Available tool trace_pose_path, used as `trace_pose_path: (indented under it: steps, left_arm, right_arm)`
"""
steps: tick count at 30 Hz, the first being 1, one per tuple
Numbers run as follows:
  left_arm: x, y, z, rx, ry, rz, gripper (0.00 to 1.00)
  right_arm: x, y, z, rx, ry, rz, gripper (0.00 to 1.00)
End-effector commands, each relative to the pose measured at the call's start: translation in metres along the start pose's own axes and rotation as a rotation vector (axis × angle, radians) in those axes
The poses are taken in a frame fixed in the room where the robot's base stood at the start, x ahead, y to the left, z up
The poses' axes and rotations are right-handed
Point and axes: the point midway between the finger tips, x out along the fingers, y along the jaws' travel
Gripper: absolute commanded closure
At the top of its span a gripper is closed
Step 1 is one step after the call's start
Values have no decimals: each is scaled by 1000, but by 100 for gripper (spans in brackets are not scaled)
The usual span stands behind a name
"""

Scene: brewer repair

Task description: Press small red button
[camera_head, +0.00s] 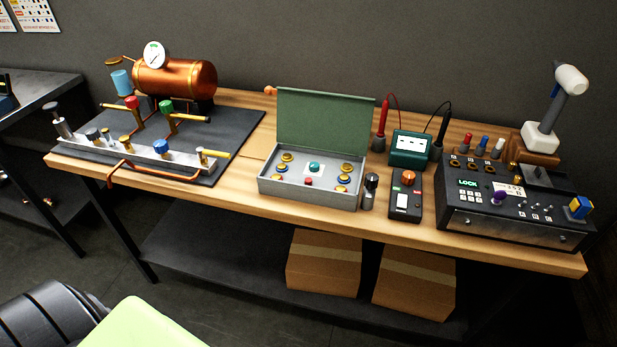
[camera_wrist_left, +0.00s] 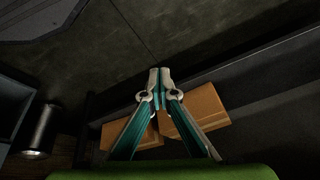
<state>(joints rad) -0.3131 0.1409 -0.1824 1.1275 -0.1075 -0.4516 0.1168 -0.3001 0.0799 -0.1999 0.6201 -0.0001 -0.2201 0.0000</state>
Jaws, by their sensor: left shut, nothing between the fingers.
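A small red button (camera_head: 308,181) sits inside the open grey box (camera_head: 311,198), near its front edge. It is just below a larger teal button (camera_head: 314,167) on a white plate. Several yellow-rimmed buttons stand to both sides of it. The box's green lid (camera_head: 325,121) stands raised at the back. My left gripper (camera_wrist_left: 160,75) shows in the left wrist view, shut and empty, with the floor and cardboard boxes beyond it. It is away from the button, and its fingers are not seen in the head view. My right gripper is in neither view.
A copper boiler (camera_head: 176,78) with pipes and valves stands on a dark mat at the left of the wooden table (camera_head: 240,194). A small black device (camera_head: 405,194), a meter (camera_head: 410,148) and a black LOCK panel (camera_head: 515,207) stand right of the box. Cardboard boxes (camera_head: 323,263) sit below.

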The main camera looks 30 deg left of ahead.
Motion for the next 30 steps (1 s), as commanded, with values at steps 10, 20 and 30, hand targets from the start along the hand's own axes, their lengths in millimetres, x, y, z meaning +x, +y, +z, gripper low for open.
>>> trace_pose_path:
  steps: [10,20,30]
  left_arm:
    - [-84,-48,-150,-24,212,-98,100]
    - [-201,-86,-259,-74,413,-190,100]
    - [-339,-122,-348,-134,687,-283,100]
  right_arm:
    - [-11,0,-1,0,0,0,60]
    - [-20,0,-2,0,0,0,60]
    - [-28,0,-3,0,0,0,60]
